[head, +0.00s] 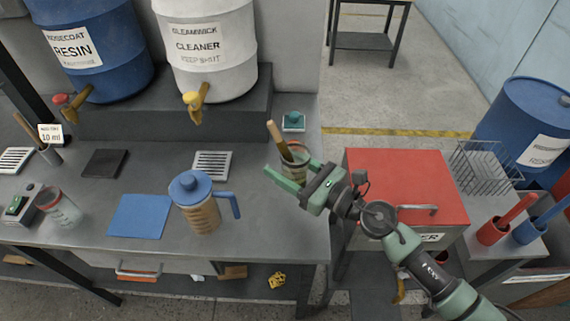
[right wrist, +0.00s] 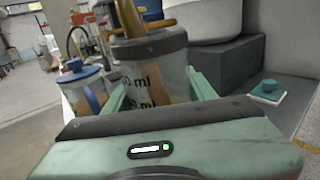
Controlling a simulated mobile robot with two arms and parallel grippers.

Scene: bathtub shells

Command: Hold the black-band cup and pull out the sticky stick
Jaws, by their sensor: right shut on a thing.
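The black-band cup (right wrist: 150,47) is clear with dark ml markings and a broad dark band round its top. In the right wrist view it stands between the fingers of my right gripper. In the head view my right gripper (head: 288,178) is shut on this cup (head: 297,156) near the bench's right end, hiding much of it. The wooden stick (head: 279,140) stands in the cup and leans left, its upper end clear of the rim. It also shows in the right wrist view (right wrist: 129,19). My left gripper is not in view.
A blue-lidded jug (head: 198,212), a blue mat (head: 140,217) and a second cup (head: 61,208) are on the bench (head: 262,235). A metal grate (head: 212,164) lies behind the jug. A red-topped cabinet (head: 400,185) is at right. Bare bench lies right of the jug.

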